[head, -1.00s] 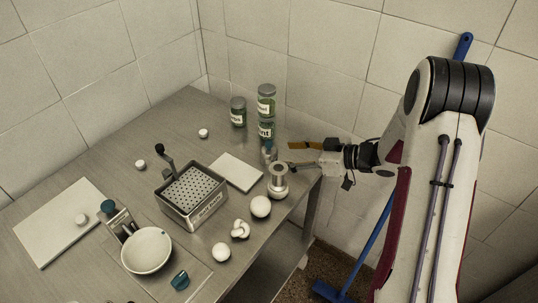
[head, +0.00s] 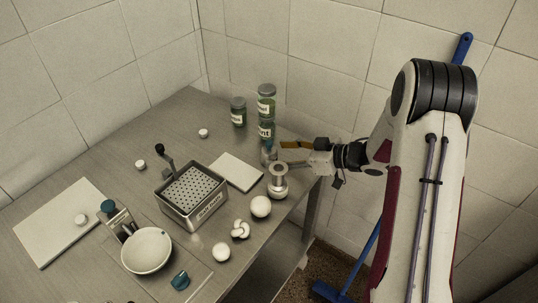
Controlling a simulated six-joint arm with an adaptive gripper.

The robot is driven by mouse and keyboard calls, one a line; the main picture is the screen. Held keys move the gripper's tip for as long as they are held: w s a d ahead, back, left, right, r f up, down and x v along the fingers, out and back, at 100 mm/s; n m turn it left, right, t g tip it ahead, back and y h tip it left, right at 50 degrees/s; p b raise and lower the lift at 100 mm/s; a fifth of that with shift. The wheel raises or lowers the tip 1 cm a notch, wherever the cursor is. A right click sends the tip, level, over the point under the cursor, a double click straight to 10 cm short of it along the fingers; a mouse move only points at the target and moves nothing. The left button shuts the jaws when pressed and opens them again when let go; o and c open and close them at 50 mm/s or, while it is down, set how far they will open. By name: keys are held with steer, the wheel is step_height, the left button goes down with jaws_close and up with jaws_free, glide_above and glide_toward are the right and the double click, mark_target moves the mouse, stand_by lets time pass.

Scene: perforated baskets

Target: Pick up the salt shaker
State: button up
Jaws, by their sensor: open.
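A small grey shaker (head: 269,153), which looks like the salt shaker, stands near the right edge of the metal table, in front of the stacked green jars. My gripper (head: 280,154) comes in from the right, low over the table edge. Its fingers are open, one on the far side and one on the near side, with the tips right beside the shaker. I cannot tell whether they touch it. A silver spool-shaped piece (head: 278,181) stands just in front of the near finger.
Green jars (head: 266,107) stand behind the gripper, two stacked and one apart (head: 238,112). A white board (head: 236,172), a perforated metal basket (head: 193,200), white balls (head: 261,206) and a white bowl (head: 146,250) occupy the table. The back left is mostly clear.

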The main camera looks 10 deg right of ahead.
mark_target(276, 153)
steer(key=shift+x, duration=2.55)
steer(key=shift+w+d, duration=0.15)
steer(key=shift+w, duration=0.05)
steer(key=c, duration=1.3)
